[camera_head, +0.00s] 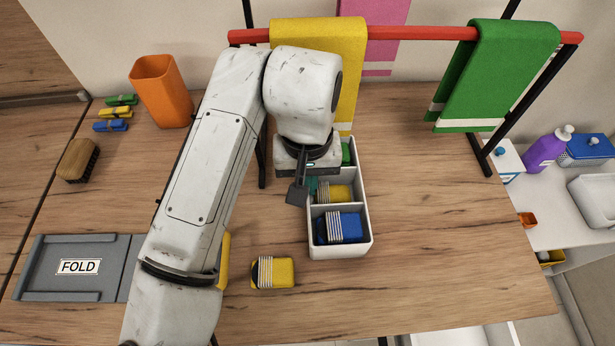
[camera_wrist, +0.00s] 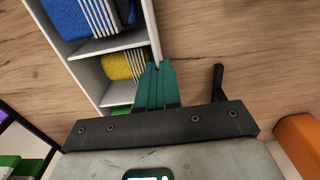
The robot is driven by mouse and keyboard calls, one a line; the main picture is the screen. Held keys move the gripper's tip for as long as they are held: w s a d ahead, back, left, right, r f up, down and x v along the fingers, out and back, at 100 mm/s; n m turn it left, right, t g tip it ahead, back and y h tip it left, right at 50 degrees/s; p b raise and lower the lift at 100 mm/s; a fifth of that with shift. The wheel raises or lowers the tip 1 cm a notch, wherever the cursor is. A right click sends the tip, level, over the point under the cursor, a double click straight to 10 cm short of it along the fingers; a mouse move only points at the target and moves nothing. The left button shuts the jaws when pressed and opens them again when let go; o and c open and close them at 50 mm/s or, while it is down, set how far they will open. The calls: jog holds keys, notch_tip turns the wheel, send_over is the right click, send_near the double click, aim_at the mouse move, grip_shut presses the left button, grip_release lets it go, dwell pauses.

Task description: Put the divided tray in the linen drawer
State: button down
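The divided tray (camera_head: 365,215) is a long white box on the wooden table, with a green, a yellow and a blue folded cloth in its compartments. My gripper (camera_head: 308,187) is at the tray's left long wall, beside the middle compartment. In the wrist view, its teal fingers (camera_wrist: 160,85) are close together at the tray wall (camera_wrist: 152,35) and appear closed on it. The fingers partly hide the wall there. A white, drawer-like edge (camera_head: 465,335) shows below the table's front edge; I cannot tell whether it is the linen drawer.
A folded yellow cloth (camera_head: 273,272) lies in front of the tray. A grey fold board (camera_head: 60,285), a brush (camera_head: 77,160), clips (camera_head: 115,112) and an orange cup (camera_head: 161,90) are at the left. A red-barred rack (camera_head: 415,33) stands behind. The table's right front is clear.

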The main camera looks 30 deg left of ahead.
jog(key=shift+f, duration=0.2)
jog(key=c, duration=1.3)
grip_release()
jog(key=shift+c, duration=0.2)
